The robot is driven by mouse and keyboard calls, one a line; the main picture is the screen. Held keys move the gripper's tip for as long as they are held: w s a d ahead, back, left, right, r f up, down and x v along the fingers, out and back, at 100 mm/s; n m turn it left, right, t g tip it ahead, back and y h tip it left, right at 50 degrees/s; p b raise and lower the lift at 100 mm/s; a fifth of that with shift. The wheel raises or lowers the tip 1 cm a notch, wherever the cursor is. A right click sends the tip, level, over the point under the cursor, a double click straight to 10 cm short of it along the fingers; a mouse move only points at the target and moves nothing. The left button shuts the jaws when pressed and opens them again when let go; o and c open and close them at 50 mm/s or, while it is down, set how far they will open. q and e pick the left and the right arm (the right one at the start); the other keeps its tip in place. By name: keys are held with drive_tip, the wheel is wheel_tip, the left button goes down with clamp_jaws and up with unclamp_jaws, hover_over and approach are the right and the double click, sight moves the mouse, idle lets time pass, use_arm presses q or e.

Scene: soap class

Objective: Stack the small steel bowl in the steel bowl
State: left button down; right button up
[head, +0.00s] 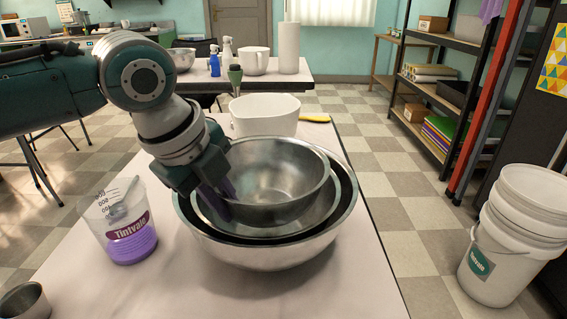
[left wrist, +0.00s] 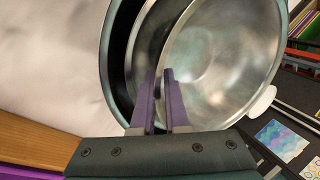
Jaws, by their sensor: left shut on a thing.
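The small steel bowl (head: 285,165) is over and partly within the opening of the nested steel bowls on the near table. The largest steel bowl (head: 268,256) stands on the tabletop; a middle steel bowl (head: 285,228) shows as a ring inside it. My left gripper (head: 222,200) is shut on the small bowl's left rim. In the left wrist view its purple fingers (left wrist: 162,76) pinch that rim, with the small bowl (left wrist: 225,50) to the right and the largest bowl's rim (left wrist: 107,62) at the left. Whether the small bowl's base touches is hidden. My right gripper is not in view.
A measuring jug (head: 128,232) with purple liquid stands left of the bowls, and a steel cup (head: 25,302) at the front left. White buckets (head: 510,240) stand on the floor at right.

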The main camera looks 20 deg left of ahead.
use_arm(q)
drive_tip(key=c, duration=0.9)
unclamp_jaws()
drive_tip(key=shift+r, duration=0.1)
